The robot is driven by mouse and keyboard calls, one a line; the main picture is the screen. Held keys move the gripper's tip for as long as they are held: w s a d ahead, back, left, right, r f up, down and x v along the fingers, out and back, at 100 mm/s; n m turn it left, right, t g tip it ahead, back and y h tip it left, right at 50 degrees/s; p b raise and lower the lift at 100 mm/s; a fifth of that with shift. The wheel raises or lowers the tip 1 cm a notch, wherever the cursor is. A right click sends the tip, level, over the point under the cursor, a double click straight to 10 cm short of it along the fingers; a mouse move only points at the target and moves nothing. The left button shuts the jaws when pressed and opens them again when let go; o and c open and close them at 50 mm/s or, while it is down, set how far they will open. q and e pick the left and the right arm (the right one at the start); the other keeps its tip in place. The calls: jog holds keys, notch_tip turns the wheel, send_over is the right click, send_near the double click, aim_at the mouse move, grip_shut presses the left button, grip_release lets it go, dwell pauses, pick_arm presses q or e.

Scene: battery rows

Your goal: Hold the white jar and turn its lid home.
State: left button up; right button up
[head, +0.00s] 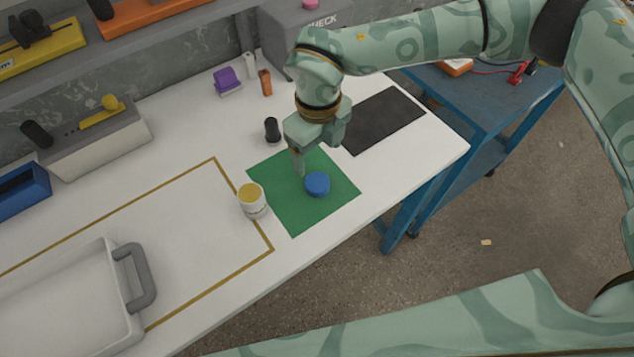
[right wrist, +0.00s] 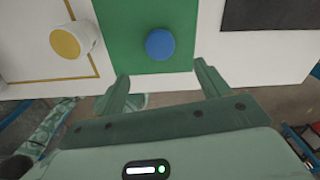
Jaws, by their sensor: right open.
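The white jar (head: 252,207) stands upright on the white worktop at the left edge of a green mat (head: 287,218). Its top is yellow; I cannot tell whether that is a lid or what is inside. A round blue lid-like disc (head: 317,183) lies on the mat. My right gripper (head: 299,172) is above the mat, close to the blue disc, open and empty. In the right wrist view the blue disc (right wrist: 160,44) lies beyond the gap between the open fingers (right wrist: 162,76), and the jar (right wrist: 87,37) is to the left. My left gripper is not in view.
A black mat (head: 384,119) lies right of the green one. A dark cylinder (head: 272,129), an orange item (head: 265,83) and a purple block (head: 227,81) stand behind. A white tray (head: 128,310) with a grey handle is front left. A blue cart (head: 480,110) stands right.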

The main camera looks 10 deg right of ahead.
send_over(318, 181)
notch_tip(318, 181, down, 5)
jog(key=shift+s+r+b, duration=0.1)
jog(key=shift+s+b, duration=0.05)
jog(key=shift+b, duration=0.25)
notch_tip(318, 181, down, 6)
jog(key=shift+r+b, duration=0.25)
jog(key=shift+b, duration=0.7)
jog(key=shift+r, duration=0.1)
jog(key=c, duration=1)
